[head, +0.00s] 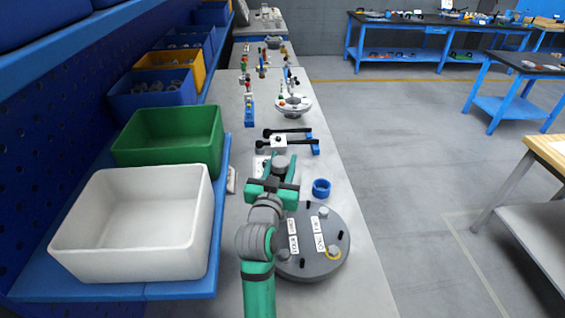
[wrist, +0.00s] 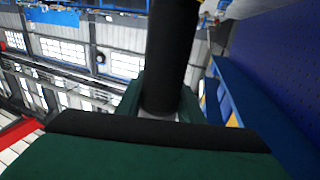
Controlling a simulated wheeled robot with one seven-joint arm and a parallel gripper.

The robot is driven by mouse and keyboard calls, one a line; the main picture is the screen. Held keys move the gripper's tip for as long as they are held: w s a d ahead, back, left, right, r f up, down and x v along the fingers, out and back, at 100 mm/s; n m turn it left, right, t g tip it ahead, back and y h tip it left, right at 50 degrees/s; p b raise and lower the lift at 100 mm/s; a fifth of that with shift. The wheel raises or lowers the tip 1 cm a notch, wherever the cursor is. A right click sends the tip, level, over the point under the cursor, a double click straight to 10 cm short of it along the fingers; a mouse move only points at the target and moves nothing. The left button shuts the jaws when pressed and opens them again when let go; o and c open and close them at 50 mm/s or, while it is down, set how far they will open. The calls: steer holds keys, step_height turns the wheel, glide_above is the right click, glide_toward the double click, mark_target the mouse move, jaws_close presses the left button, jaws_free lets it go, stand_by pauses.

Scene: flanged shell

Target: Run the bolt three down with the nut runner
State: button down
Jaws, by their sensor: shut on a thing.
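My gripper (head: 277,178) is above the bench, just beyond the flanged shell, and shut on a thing. In the wrist view a black cylinder (wrist: 172,50), which looks like the nut runner's handle, stands between the green fingers (wrist: 163,100). In the head view a grey rounded part (head: 280,163) shows at the fingertips; its lower end is hidden. The flanged shell (head: 330,268) is a dark grey disc with white labels, grey bolt heads (head: 323,211) and black studs (head: 340,235). A yellow ring (head: 334,255) lies around the front right bolt. My arm covers the shell's left side. I cannot read which bolt is three.
A blue ring (head: 321,188) stands beyond the shell. Black-handled tools rest in a blue holder (head: 315,147) farther back. White (head: 130,235) and green (head: 170,140) bins line the left. Floor is open right of the bench.

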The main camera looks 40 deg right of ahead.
steer(key=shift+f, duration=1.25)
steer(key=shift+w+n+t+y, duration=0.1)
steer(key=shift+n+t+y, duration=0.7)
steer(key=shift+d+f, duration=0.1)
steer(key=shift+f, duration=0.25)
stand_by(1.6)
